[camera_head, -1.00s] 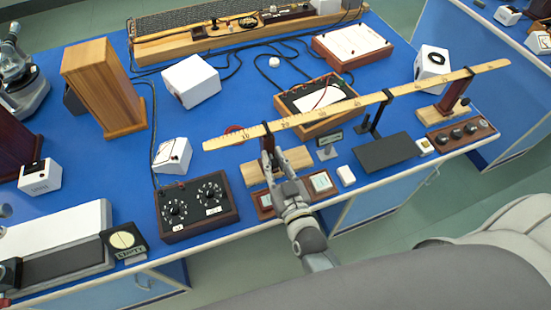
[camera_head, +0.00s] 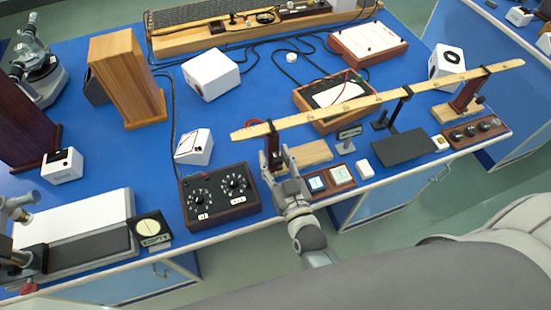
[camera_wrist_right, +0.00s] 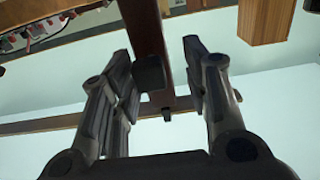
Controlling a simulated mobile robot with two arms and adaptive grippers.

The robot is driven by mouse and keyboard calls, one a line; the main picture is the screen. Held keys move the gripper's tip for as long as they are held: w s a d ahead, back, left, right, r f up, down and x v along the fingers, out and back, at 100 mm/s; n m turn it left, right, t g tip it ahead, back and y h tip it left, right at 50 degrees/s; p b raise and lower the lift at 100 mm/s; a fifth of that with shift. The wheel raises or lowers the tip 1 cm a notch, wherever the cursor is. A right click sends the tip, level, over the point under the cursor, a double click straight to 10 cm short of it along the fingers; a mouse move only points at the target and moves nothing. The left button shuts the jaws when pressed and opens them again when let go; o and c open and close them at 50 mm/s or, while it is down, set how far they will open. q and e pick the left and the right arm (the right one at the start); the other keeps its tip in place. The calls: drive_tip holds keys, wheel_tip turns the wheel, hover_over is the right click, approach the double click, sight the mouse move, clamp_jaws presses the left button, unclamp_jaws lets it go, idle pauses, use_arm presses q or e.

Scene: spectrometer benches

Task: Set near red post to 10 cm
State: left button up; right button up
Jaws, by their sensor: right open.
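The near red post (camera_head: 271,146) is dark red and upright, under the left part of a long wooden ruler (camera_head: 330,112). Its pale wooden base (camera_head: 312,152) shows to the right of it. My right gripper (camera_head: 284,163) is open at the post, from the near side. In the right wrist view the post (camera_wrist_right: 145,25) runs between the open fingers (camera_wrist_right: 165,85), with a dark block (camera_wrist_right: 149,73) on it close to the left finger. I cannot tell whether it touches. The ruler's numbers are too small to read surely. My left gripper is out of view.
A far red post (camera_head: 467,95) stands under the ruler's right end. A black dial box (camera_head: 219,194) is left of my right gripper. Small framed pads (camera_head: 341,174) and a white block (camera_head: 365,169) lie to its right. A black plate (camera_head: 403,147) is farther right.

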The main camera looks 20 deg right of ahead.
drive_tip(key=s, duration=1.2)
drive_tip(key=shift+d, duration=0.2)
